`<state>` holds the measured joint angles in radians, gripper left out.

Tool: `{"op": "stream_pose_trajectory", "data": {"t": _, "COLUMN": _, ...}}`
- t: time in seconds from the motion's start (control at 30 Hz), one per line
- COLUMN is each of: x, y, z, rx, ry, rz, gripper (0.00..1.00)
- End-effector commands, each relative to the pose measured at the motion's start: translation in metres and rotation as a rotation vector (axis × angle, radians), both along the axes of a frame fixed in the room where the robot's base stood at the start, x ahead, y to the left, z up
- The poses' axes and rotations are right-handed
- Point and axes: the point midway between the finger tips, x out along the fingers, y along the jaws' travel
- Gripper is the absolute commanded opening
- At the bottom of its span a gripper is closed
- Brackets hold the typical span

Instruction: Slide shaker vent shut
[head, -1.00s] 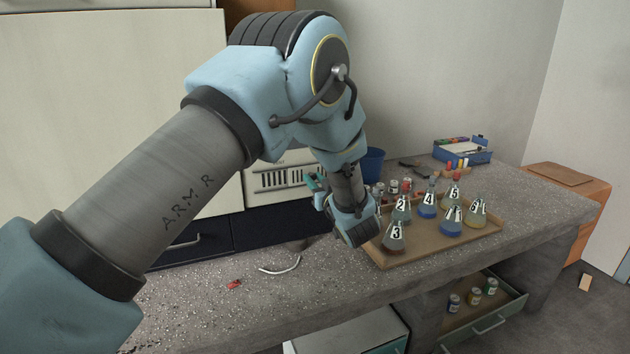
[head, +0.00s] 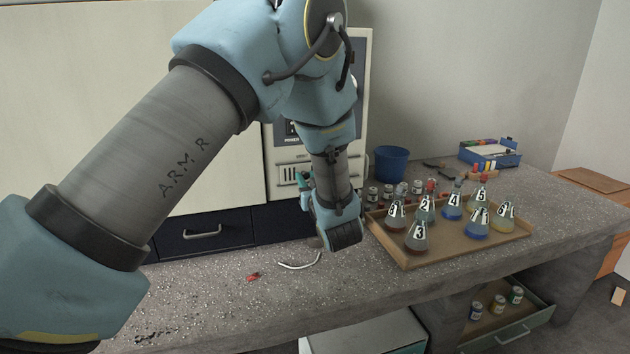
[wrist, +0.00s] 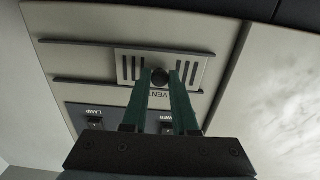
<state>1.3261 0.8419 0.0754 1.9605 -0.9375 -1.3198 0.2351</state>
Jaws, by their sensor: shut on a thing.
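The shaker is a pale cabinet. Its vent cover (wrist: 124,66) is a light plate with dark slots on both sides of a round black knob (wrist: 159,76), set between two long dark rails. The word VENT shows beside the knob. My gripper (wrist: 160,86) has its green fingers on either side of the knob and is shut on it. In the head view my gripper (head: 304,181) is at the vent front, and my wrist hides part of the slotted plate (head: 289,175).
LAMP (wrist: 94,117) and POWER switches sit on a dark panel beside the vent. A tray (head: 405,259) of numbered flasks stands close right of my wrist. A blue bucket (head: 391,164) is behind. A white cord (head: 299,265) and small red item (head: 253,276) lie on the bench.

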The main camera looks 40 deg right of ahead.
Motion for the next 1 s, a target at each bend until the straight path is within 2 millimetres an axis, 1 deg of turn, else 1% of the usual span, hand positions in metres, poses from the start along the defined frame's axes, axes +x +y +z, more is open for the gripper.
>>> {"op": "stream_pose_trajectory", "data": {"t": 0.03, "x": 0.002, "y": 0.004, "z": -0.001, "rx": 0.004, "ry": -0.001, "rz": 0.010, "gripper": 0.00}}
{"op": "stream_pose_trajectory", "data": {"t": 0.13, "x": 0.002, "y": 0.005, "z": -0.001, "rx": 0.004, "ry": 0.000, "rz": 0.012, "gripper": 0.00}}
{"op": "stream_pose_trajectory", "data": {"t": 0.17, "x": 0.003, "y": 0.005, "z": -0.001, "rx": 0.004, "ry": 0.000, "rz": 0.012, "gripper": 0.29}}
{"op": "stream_pose_trajectory", "data": {"t": 0.4, "x": 0.002, "y": 0.004, "z": -0.001, "rx": 0.004, "ry": 0.000, "rz": 0.010, "gripper": 0.56}}
{"op": "stream_pose_trajectory", "data": {"t": 0.67, "x": 0.001, "y": 0.003, "z": -0.001, "rx": 0.004, "ry": 0.001, "rz": 0.007, "gripper": 0.57}}
{"op": "stream_pose_trajectory", "data": {"t": 0.77, "x": -0.005, "y": 0.004, "z": -0.002, "rx": 0.003, "ry": 0.001, "rz": 0.006, "gripper": 0.57}}
{"op": "stream_pose_trajectory", "data": {"t": 0.87, "x": -0.018, "y": 0.009, "z": -0.003, "rx": 0.004, "ry": 0.002, "rz": 0.005, "gripper": 0.57}}
{"op": "stream_pose_trajectory", "data": {"t": 1.0, "x": -0.045, "y": 0.019, "z": -0.004, "rx": 0.004, "ry": 0.002, "rz": 0.004, "gripper": 0.57}}
